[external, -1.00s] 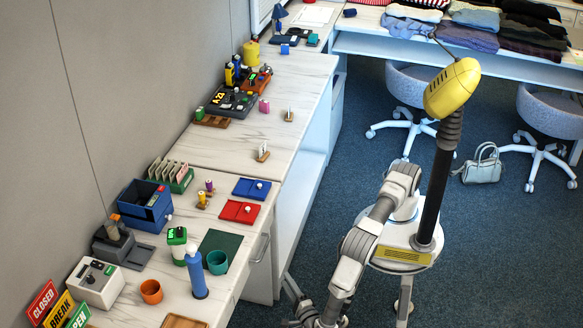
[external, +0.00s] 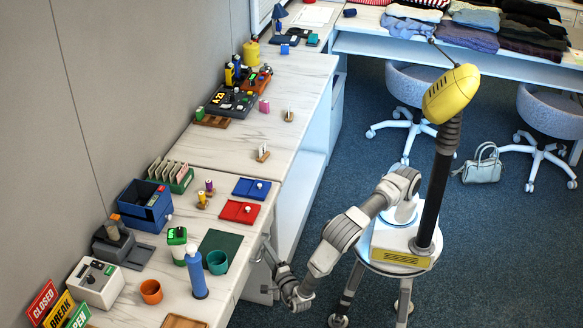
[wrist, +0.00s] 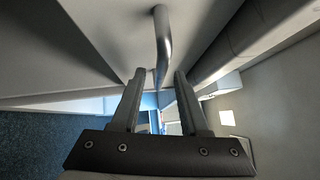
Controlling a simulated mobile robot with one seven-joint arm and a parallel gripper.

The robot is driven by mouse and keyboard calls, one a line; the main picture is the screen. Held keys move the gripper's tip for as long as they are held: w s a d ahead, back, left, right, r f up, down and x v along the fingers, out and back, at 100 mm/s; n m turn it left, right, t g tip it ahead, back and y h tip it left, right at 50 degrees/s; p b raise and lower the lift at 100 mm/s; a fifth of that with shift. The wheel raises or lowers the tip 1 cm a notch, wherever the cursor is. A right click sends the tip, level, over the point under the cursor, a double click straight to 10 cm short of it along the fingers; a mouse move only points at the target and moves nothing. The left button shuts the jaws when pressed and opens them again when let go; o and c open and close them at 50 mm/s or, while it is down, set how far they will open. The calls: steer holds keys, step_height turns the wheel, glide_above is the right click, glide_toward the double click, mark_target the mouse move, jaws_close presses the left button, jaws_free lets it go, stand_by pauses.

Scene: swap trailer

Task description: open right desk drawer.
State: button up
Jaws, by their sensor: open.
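The desk drawer front (wrist: 110,35) fills the upper left of the wrist view, with a grey metal bar handle (wrist: 162,45) on it. My gripper (wrist: 158,78) is open, and the far end of the handle shows between its two fingers. I cannot tell whether they touch it. In the external view my gripper (external: 268,262) is at the front face of the desk (external: 255,282), below the green mat, and its fingers partly hide the handle. The drawer looks shut.
Office chairs (external: 410,90) and a handbag (external: 482,167) stand on the floor at the right.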

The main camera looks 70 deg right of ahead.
steer(key=shift+x, duration=0.9)
steer(key=shift+c, duration=0.3)
jaws_close()
stand_by(0.6)
